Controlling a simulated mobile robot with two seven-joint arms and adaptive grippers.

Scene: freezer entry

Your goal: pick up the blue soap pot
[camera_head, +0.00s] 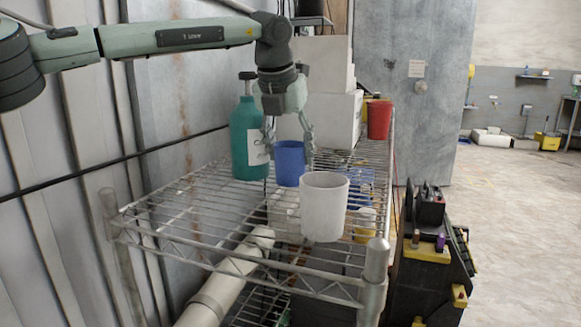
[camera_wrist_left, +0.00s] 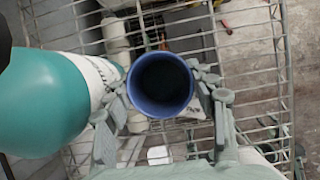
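The blue soap pot (camera_head: 289,165) stands upright on the wire shelf (camera_head: 190,215), between a teal pump bottle and a white pot. My left gripper (camera_head: 289,150) points down over it from above, with one finger on each side of its rim. In the left wrist view the blue pot (camera_wrist_left: 161,85) shows from above, its dark inside open to the camera. The fingers (camera_wrist_left: 161,90) are spread to its left and right, with what looks like a narrow gap on each side. My right gripper is not in view.
The teal bottle (camera_head: 246,140) stands close at the left, and it also fills the left of the wrist view (camera_wrist_left: 45,100). A white pot (camera_head: 324,205) stands in front, at the right. White boxes (camera_head: 335,118) and a red pot (camera_head: 379,120) are behind. The shelf's front left is bare.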

